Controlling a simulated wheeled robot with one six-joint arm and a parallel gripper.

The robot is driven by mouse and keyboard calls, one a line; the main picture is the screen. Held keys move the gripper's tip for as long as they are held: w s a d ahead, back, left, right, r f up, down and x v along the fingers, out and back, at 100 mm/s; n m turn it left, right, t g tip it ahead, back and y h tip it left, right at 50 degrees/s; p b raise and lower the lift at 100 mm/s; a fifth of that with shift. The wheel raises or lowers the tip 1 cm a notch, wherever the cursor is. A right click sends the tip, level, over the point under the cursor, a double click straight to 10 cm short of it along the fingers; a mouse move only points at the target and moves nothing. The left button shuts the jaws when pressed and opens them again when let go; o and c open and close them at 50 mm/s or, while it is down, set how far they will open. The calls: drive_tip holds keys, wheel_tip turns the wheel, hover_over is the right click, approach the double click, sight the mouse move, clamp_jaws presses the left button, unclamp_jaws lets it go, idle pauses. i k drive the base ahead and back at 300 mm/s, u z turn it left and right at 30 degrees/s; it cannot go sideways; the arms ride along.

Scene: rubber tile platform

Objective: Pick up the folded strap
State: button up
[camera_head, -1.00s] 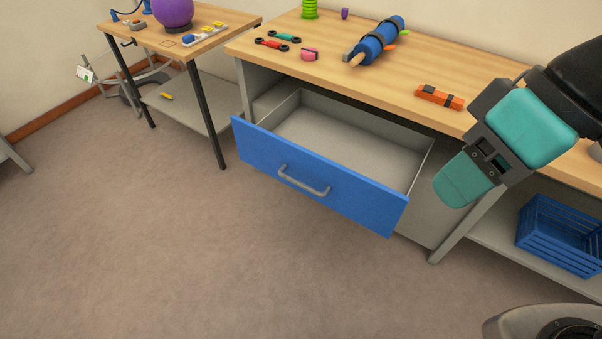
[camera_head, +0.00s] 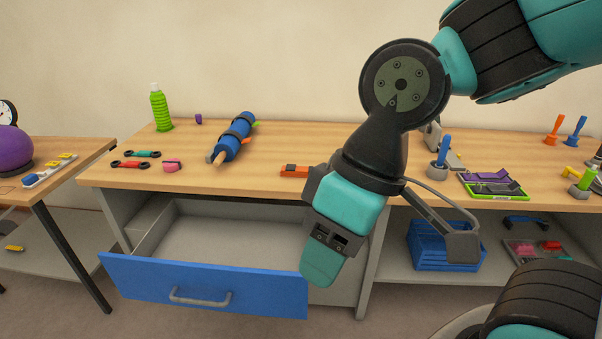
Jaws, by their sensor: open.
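The folded strap, an orange bundle with dark bands (camera_head: 293,171), lies on the wooden workbench near its front edge, above the right end of the open drawer. Its right end is close to my arm in the picture and may be partly hidden. My gripper (camera_head: 320,272) hangs in front of the bench, pointing down, lower in the picture than the strap and a little to its right. It is open, holds nothing visible and is apart from the strap. One finger covers the other from this angle.
The blue-fronted drawer (camera_head: 205,287) stands pulled out below the bench top (camera_head: 262,185). A blue crate (camera_head: 425,258) sits on the lower shelf.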

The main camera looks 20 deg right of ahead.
sight(288, 171)
drive_tip(key=k, duration=0.55)
drive_tip(key=z, duration=0.45)
drive_tip(key=i, duration=0.8)
drive_tip(key=u, duration=0.4)
drive_tip(key=i, duration=0.85)
drive_tip(key=u, duration=0.7)
